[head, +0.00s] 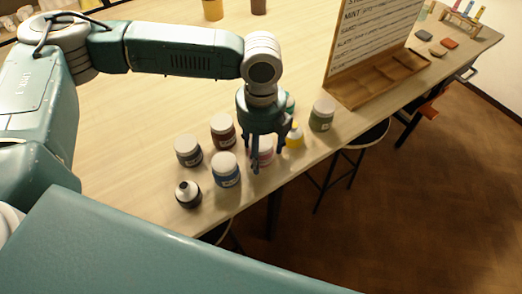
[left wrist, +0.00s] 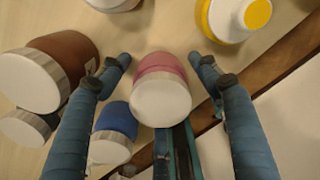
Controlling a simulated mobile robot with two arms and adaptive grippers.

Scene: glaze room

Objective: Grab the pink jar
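The pink jar (head: 267,157) with a white lid stands on the wooden table near its front edge, partly hidden behind my left gripper (head: 265,155) in the head view. In the left wrist view the pink jar (left wrist: 161,85) sits in the middle, lid toward the camera. My left gripper (left wrist: 160,62) is open and points down over the jar. Two blue fingers are spread on either side with gaps to the jar; a third finger shows below the lid. My right gripper is not in view.
Close by stand a blue jar (head: 226,175), a maroon jar (head: 223,136), a dark jar (head: 188,154), a black bottle (head: 188,196), a yellow bottle (head: 294,138) and a green jar (head: 322,118). A sign board (head: 372,35) stands at right. The table's left middle is clear.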

